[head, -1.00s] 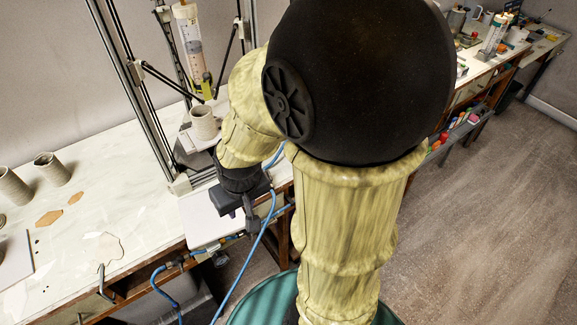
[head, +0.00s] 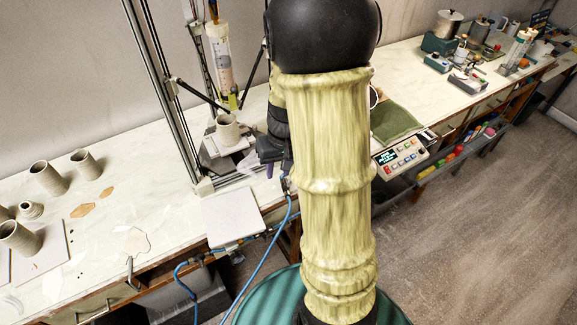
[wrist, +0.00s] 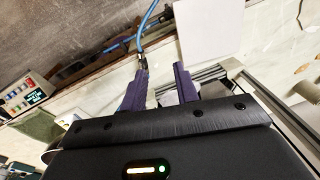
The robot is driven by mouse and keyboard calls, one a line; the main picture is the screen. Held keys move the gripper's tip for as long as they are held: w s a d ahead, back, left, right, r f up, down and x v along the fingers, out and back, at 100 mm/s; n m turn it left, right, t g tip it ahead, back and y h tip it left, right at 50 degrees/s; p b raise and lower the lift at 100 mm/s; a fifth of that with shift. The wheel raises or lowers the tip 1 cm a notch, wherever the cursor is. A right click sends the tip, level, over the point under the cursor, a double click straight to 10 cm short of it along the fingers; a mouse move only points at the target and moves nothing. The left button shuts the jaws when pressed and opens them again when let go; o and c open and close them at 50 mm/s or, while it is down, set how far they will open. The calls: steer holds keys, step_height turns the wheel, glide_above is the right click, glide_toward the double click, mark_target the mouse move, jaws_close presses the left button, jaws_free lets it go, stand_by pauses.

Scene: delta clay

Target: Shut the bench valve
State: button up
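Blue hose (head: 258,258) runs along the bench front, with a fitting (head: 197,259) below the bench edge. One hose rises toward my gripper; in the wrist view the blue hose (wrist: 139,38) ends at a small metal fitting (wrist: 142,63) just beyond the left finger. I cannot tell which fitting is the valve, nor make out its handle. My gripper (wrist: 160,82) has its two purple fingers apart, with nothing seen held between them. In the head view my gripper (head: 270,168) is partly hidden by my arm, over the bench beside the printer frame.
A white board (head: 232,217) lies at the bench edge. The metal frame (head: 177,100) with a clay cup (head: 228,129) stands behind it. Several clay pots (head: 48,178) stand at left. A control box (head: 402,156) and green mat (head: 393,122) lie right of my arm. Floor at right is clear.

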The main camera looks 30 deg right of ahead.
step_height(320, 180, up, 3)
steer(key=m+y+p, duration=0.1)
steer(key=y+p, duration=0.1)
steer(key=p, duration=0.3)
glide_above(287, 182)
steer(key=s+d, duration=0.1)
steer(key=d, duration=0.3)
steer(key=shift+d+f, duration=0.1)
steer(key=shift+f, duration=0.1)
steer(key=shift+f, duration=0.1)
steer(key=p+x, duration=0.1)
steer(key=x, duration=0.4)
steer(key=p+x, duration=0.1)
steer(key=x, duration=0.5)
steer(key=p+x, duration=0.2)
steer(key=x, duration=0.4)
steer(key=shift+s+d+f, duration=0.15)
steer(key=shift+d+f, duration=0.05)
steer(key=shift+d, duration=0.15)
jaws_close()
